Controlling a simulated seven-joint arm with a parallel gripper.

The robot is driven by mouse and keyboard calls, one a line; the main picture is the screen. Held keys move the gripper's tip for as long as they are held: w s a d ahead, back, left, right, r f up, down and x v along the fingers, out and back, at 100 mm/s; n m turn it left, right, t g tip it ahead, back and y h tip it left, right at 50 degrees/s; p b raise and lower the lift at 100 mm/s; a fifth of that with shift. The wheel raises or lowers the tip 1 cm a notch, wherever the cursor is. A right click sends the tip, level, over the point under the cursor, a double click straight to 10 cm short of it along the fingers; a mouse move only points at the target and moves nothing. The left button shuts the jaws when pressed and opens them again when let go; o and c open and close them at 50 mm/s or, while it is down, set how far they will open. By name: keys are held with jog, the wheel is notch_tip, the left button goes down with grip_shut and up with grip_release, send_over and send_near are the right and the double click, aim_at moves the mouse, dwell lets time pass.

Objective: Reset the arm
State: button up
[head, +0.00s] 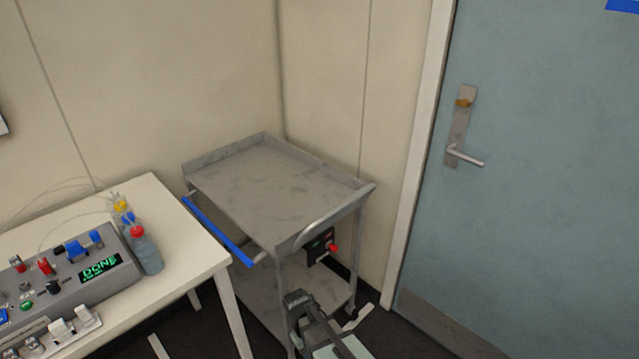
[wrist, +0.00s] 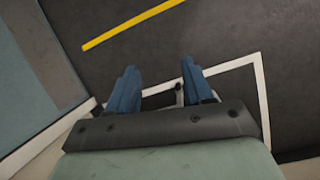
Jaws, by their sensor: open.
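My gripper (wrist: 159,68) shows in the wrist view with its two blue fingers apart and nothing between them. It points down toward the dark floor (wrist: 225,50). In the head view part of my arm shows at the bottom centre, in front of the cart; the fingertips cannot be made out there.
A grey cart (head: 265,185) with a blue handle (head: 217,232) and an empty top stands by the wall. Left of it, a white table (head: 190,232) bears a control box (head: 75,285) reading DONE and bottles (head: 147,254). A blue-grey door (head: 545,180) is at right.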

jog(key=s+d+f+m+g+y, duration=0.1)
jog(key=s+d+f+m, duration=0.1)
jog(key=s+d+f, duration=0.2)
jog(key=s+d+f+m+g+y, duration=0.1)
jog(key=s+d+f+m, duration=0.1)
jog(key=s+d+f, duration=0.3)
jog(key=s+d+f+m+g+y, duration=0.1)
jog(key=s+d+f+m+g, duration=0.1)
jog(key=s+d+f, duration=0.3)
jog(key=s+d, duration=0.4)
jog(key=s, duration=0.5)
jog(key=shift+s+f, duration=0.15)
jog(key=shift+s, duration=0.15)
jog(key=shift+c, duration=0.3)
dwell(0.4)
